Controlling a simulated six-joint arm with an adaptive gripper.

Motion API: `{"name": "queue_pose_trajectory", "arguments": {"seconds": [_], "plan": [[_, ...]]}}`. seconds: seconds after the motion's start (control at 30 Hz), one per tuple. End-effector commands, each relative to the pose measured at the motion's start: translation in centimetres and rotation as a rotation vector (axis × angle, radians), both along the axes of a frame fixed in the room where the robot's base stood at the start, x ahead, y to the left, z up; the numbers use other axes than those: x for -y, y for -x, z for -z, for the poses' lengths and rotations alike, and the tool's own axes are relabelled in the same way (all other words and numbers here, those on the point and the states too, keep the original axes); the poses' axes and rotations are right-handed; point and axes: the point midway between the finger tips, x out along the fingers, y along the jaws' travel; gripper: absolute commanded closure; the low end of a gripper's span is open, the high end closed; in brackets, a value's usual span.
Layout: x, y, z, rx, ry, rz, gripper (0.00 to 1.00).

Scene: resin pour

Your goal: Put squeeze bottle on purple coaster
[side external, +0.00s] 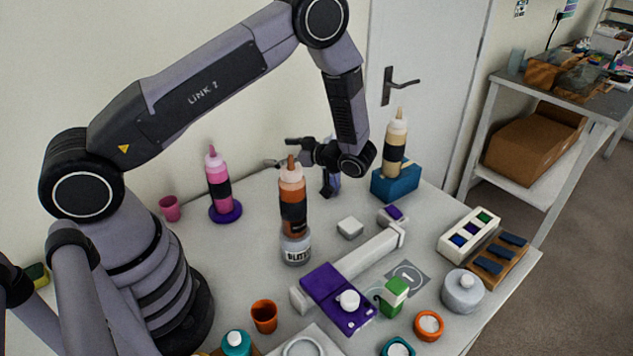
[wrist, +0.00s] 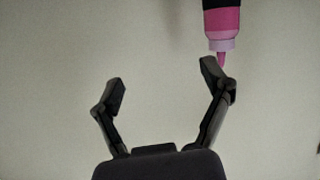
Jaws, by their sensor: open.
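A pink squeeze bottle (side external: 219,181) with a black band stands upright on the round purple coaster (side external: 228,215) at the left of the table. In the wrist view the pink bottle (wrist: 222,25) appears upside down, its nozzle beside the right fingertip. An orange squeeze bottle (side external: 292,205) stands on a grey labelled can. A cream squeeze bottle (side external: 395,145) stands on a blue block. My gripper (side external: 279,152) is open and empty, pointing left behind the orange bottle's tip. The wrist view shows its spread fingers (wrist: 165,78) with nothing between them. The coaster is outside the wrist view.
The grey can (side external: 296,252) and blue block (side external: 394,186) act as raised stands. A pink cup (side external: 170,208) is left of the coaster. A white bar with a purple plate (side external: 325,285) crosses the table's middle, with several small pots and boxes in front and right.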

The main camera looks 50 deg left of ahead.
Motion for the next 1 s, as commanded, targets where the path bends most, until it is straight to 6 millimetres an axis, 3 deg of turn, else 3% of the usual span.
{"name": "queue_pose_trajectory", "arguments": {"seconds": [0.03, 0.1, 0.2, 0.3, 0.37, 0.47, 0.57, 0.6, 0.7, 0.8, 0.9, 1.0], "plan": [[-0.4, -3.0, -2.3, 0.121, 0.085, 0.117, 0.22], [-0.2, -7.0, -5.5, 0.259, 0.207, 0.313, 0.22], [1.6, -11.3, -11.0, 0.405, 0.364, 0.610, 0.22], [4.9, -13.0, -17.1, 0.480, 0.496, 0.917, 0.22], [7.2, -12.6, -20.7, 0.485, 0.560, 1.101, 0.22], [10.9, -9.5, -25.7, 0.425, 0.643, 1.395, 0.22], [13.9, -4.0, -28.8, 0.275, 0.693, 1.648, 0.22], [14.6, -1.2, -29.4, 0.192, 0.705, 1.732, 0.22], [15.2, 5.9, -29.5, -0.053, 0.715, 1.878, 0.22], [14.3, 12.2, -28.5, -0.297, 0.709, 1.928, 0.22], [12.8, 16.9, -27.3, -0.484, 0.701, 1.916, 0.22], [11.6, 19.6, -26.6, -0.597, 0.695, 1.888, 0.22]]}}
